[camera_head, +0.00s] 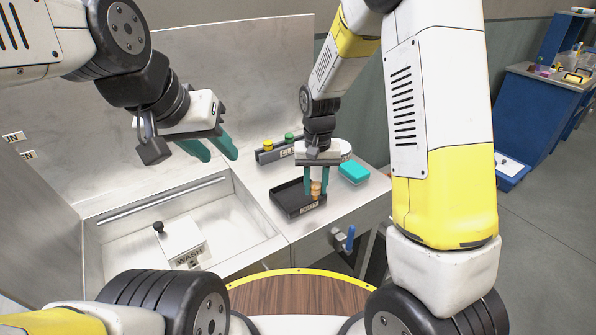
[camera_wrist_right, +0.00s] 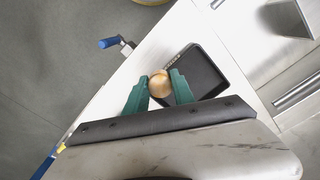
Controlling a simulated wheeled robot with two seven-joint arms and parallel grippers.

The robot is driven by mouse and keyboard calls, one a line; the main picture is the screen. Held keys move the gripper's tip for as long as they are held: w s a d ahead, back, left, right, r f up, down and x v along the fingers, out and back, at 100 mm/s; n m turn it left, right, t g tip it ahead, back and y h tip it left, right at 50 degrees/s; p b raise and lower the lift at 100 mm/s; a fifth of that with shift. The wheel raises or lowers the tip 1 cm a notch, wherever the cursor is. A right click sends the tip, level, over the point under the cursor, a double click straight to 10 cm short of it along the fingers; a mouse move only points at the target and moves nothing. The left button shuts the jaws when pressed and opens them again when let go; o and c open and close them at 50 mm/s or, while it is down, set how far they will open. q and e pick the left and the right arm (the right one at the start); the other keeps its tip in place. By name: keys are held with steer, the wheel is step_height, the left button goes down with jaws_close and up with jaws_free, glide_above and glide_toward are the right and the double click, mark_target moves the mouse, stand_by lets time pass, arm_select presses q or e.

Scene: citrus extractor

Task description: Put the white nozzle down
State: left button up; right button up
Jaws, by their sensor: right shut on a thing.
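My right gripper (camera_head: 316,190) is shut on a small tan-orange rounded piece (camera_head: 316,189). I see no clearly white nozzle; the held piece looks tan. In the right wrist view, the piece (camera_wrist_right: 160,84) sits between the green fingertips of the right gripper (camera_wrist_right: 161,92). It is at the edge of a black tray (camera_head: 287,203) with a label on its front that seems to read DIRTY. I cannot tell whether it touches the tray. The tray (camera_wrist_right: 204,78) looks empty in the wrist view. My left gripper (camera_head: 219,156) is open and empty above the sink.
A rack labelled CLEAN (camera_head: 285,153) with yellow and green knobs stands behind the tray. A teal block (camera_head: 353,173) lies to the right. A blue-handled tap (camera_head: 350,238) sticks out at the counter front.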

steer(key=w+a, duration=0.4)
steer(key=w, duration=0.1)
steer(key=shift+w+a+f, duration=0.2)
steer(key=shift+a+f, duration=0.2)
steer(key=shift+f, duration=1.7)
steer(key=shift+f, duration=0.15)
steer(key=o, duration=1)
